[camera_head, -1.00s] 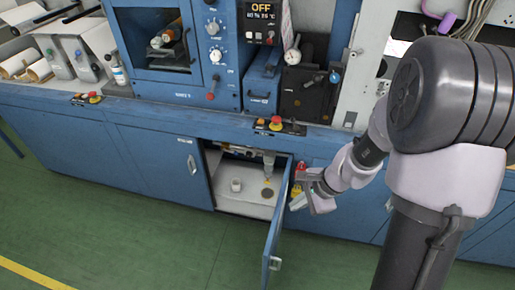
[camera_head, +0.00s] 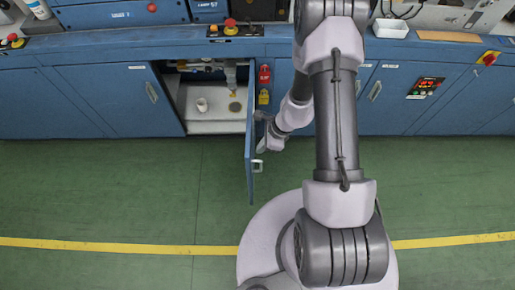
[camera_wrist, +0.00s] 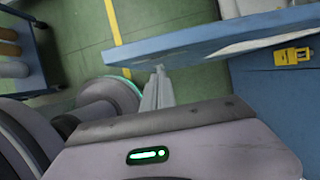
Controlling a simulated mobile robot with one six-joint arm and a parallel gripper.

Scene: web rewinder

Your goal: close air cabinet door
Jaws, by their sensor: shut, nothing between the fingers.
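The air cabinet door (camera_head: 249,150) is blue and stands wide open, sticking out towards me from the right edge of its compartment (camera_head: 212,127). Its pale latch handle (camera_head: 257,166) shows near the free end. My gripper (camera_head: 262,148) is right of the door, close to its outer face. In the wrist view the door (camera_wrist: 215,38) crosses the upper right as a blue panel. My gripper's fingers (camera_wrist: 160,72) are together and empty, their tips close to the door's lower edge in the picture. I cannot tell if they touch it.
A white cup (camera_head: 202,104) and a filter fitting (camera_head: 231,78) are inside the compartment. A red lock (camera_head: 264,75) and a yellow tag (camera_head: 264,97) hang right of the hinge side. Green floor (camera_head: 120,190) in front is clear.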

